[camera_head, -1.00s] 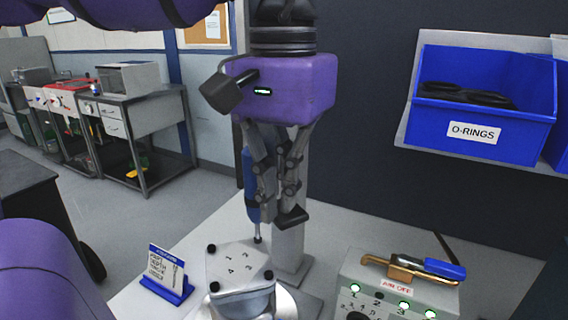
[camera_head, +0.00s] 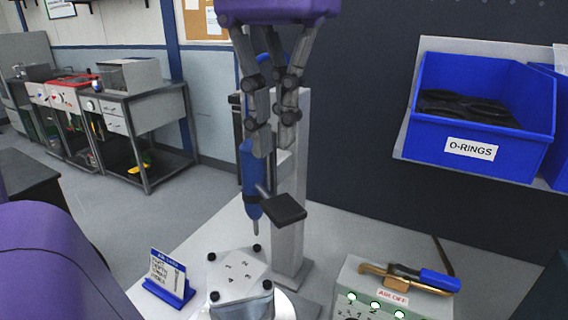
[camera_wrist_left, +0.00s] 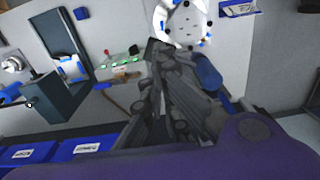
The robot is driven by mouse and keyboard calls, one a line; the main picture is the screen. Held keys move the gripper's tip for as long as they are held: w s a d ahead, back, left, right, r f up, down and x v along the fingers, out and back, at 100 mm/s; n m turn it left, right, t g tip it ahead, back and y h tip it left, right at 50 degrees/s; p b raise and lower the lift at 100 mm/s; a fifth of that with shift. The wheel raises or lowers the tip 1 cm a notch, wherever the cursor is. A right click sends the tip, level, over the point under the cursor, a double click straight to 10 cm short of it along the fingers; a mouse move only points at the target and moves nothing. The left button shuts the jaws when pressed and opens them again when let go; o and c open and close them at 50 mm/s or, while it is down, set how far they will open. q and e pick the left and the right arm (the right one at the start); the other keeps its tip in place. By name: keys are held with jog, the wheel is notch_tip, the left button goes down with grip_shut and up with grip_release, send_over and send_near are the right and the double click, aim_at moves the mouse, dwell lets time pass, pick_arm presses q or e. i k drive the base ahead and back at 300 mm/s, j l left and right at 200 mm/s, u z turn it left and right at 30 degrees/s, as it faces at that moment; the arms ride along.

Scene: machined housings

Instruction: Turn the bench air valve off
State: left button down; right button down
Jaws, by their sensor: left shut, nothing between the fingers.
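The air valve is a brass body (camera_head: 396,283) with a blue-handled lever (camera_head: 438,280) on top of a grey control box (camera_head: 350,268) at the lower right. The lever lies roughly in line with the brass body. A label reading AIR OFF (camera_head: 393,298) is on the box, with several green lights below. My left gripper (camera_head: 274,150) points down at upper centre, fingers shut and empty, left of the valve and apart from it. In the left wrist view its dark fingers (camera_wrist_left: 160,55) show near the box (camera_wrist_left: 121,68). My right gripper is not in view.
A blue hanging driver (camera_head: 248,175) and a grey post (camera_head: 292,180) stand close to my left gripper. A blue O-RINGS bin (camera_head: 480,125) is at right. Open space lies between post and valve.

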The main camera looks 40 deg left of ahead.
aim_at(428, 276)
jog(key=k, duration=1.5)
